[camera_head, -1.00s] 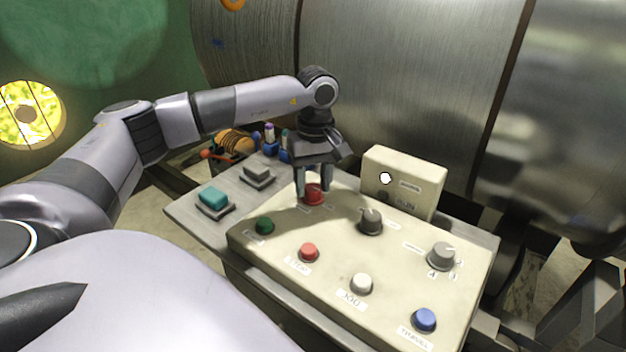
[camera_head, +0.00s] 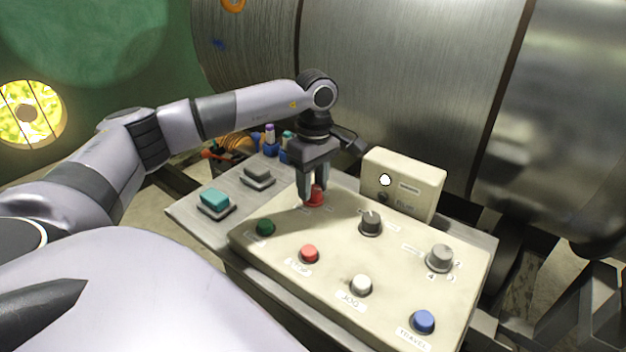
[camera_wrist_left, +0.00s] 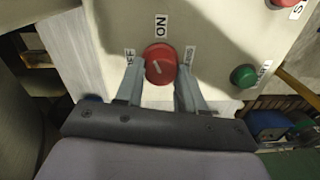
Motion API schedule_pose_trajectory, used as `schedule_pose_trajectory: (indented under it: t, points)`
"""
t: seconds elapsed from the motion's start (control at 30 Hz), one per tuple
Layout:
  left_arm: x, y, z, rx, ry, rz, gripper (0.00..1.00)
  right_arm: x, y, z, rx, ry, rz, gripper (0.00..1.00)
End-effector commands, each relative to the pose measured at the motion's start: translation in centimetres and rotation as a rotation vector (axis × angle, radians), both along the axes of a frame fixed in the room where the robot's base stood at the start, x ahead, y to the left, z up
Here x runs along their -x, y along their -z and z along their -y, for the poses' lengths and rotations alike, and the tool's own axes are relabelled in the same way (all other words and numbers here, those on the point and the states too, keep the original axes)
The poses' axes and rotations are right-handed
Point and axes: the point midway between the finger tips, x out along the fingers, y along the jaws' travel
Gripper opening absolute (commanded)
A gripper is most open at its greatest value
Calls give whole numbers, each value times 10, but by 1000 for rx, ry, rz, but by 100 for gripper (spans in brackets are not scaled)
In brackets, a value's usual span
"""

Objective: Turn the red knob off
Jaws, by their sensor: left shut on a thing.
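The red knob (camera_head: 316,196) is at the back left of the cream control panel (camera_head: 300,285). My left gripper (camera_head: 313,198) reaches down onto it from above, its fingers hiding part of it. In the left wrist view the red knob (camera_wrist_left: 160,65) sits between the two fingers (camera_wrist_left: 160,88), which are shut on its sides. A white line on the knob points obliquely, neither straight at the ON label (camera_wrist_left: 161,25) nor clearly at the partly hidden label by the left finger (camera_wrist_left: 129,58). My right gripper is not in view.
The panel also bears a green button (camera_head: 265,227), a red button (camera_head: 309,253), a white button (camera_head: 361,285), a blue button (camera_head: 423,321) and grey knobs (camera_head: 370,223). A cream box (camera_head: 404,180) stands behind. Teal (camera_head: 214,198) and grey switches lie left.

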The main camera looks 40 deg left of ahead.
Motion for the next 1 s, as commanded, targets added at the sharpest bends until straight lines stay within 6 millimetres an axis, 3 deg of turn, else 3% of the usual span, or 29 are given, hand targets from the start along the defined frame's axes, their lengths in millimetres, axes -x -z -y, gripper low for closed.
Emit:
schedule_pose_trajectory:
  t: [1.0]
  points:
    - [2, -2, -1, -2, -930, 2, 8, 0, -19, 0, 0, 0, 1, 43]
